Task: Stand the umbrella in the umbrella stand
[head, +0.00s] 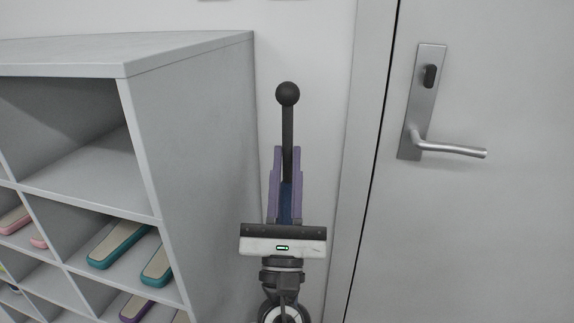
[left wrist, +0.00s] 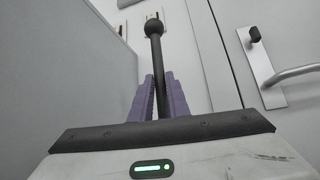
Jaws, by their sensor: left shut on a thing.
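The umbrella (head: 287,130) has a dark shaft with a round black knob at its top, and dark blue cloth shows lower down. It stands about upright in the head view. My left gripper (head: 287,170) has purple fingers, one on each side of the umbrella, and is shut on it below the knob. The left wrist view shows the same umbrella (left wrist: 157,65) rising between the fingers of the gripper (left wrist: 160,95). The umbrella's lower end is hidden behind my gripper and wrist. The umbrella stand is not visible in either view. My right gripper is not in view.
A grey shelf unit (head: 195,150) with open compartments holding several slippers (head: 118,246) stands close on the left. A grey door (head: 500,230) with a metal lever handle (head: 450,149) is on the right. A narrow strip of white wall lies between them.

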